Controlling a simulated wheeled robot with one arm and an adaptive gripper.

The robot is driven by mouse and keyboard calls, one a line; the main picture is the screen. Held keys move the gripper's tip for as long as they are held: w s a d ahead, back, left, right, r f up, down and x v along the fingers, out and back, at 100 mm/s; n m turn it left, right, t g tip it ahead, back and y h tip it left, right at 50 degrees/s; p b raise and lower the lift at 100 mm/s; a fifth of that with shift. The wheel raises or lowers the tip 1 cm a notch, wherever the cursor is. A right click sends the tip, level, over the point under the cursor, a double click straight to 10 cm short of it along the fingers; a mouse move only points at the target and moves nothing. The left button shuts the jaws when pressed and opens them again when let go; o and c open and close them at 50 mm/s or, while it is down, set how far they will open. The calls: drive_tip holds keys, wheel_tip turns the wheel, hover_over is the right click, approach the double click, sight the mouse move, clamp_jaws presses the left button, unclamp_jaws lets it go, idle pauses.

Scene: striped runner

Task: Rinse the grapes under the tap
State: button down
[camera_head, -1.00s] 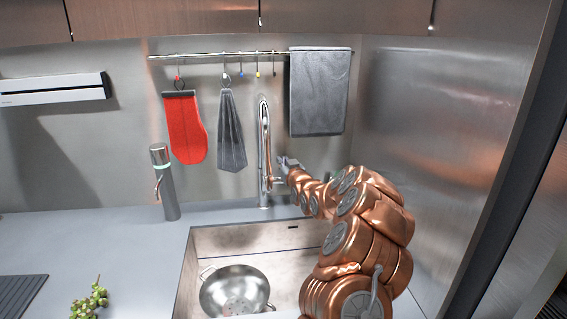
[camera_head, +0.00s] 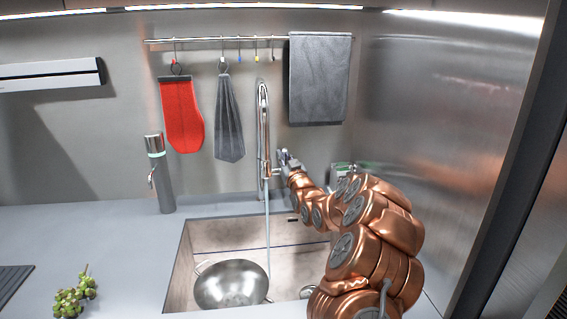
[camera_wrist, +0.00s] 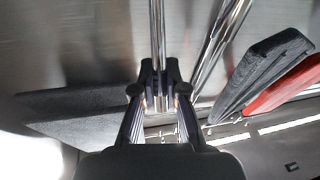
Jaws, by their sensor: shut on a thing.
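The green grapes (camera_head: 74,298) lie on the grey counter, left of the sink (camera_head: 180,265). A metal colander (camera_head: 231,285) sits in the sink and looks empty. The tall chrome tap (camera_head: 263,130) stands behind the sink. A thin stream of water (camera_head: 267,235) falls from it at the colander's right edge. My gripper (camera_head: 284,158) is at the tap's right side, shut on the tap lever. In the wrist view my gripper (camera_wrist: 160,92) has its fingertips close about a thin chrome rod. The lever itself is mostly hidden in the head view.
A metal dispenser (camera_head: 160,175) stands left of the tap. A red mitt (camera_head: 182,115), a grey cloth (camera_head: 228,120) and a grey towel (camera_head: 319,80) hang from a rail. A steel wall closes the right side. The counter's left middle is clear.

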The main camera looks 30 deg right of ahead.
idle(0.4)
drive_tip(key=c, duration=1.2)
unclamp_jaws()
drive_tip(key=shift+s, duration=0.1)
drive_tip(key=v, duration=1.2)
drive_tip(key=shift+f, duration=0.1)
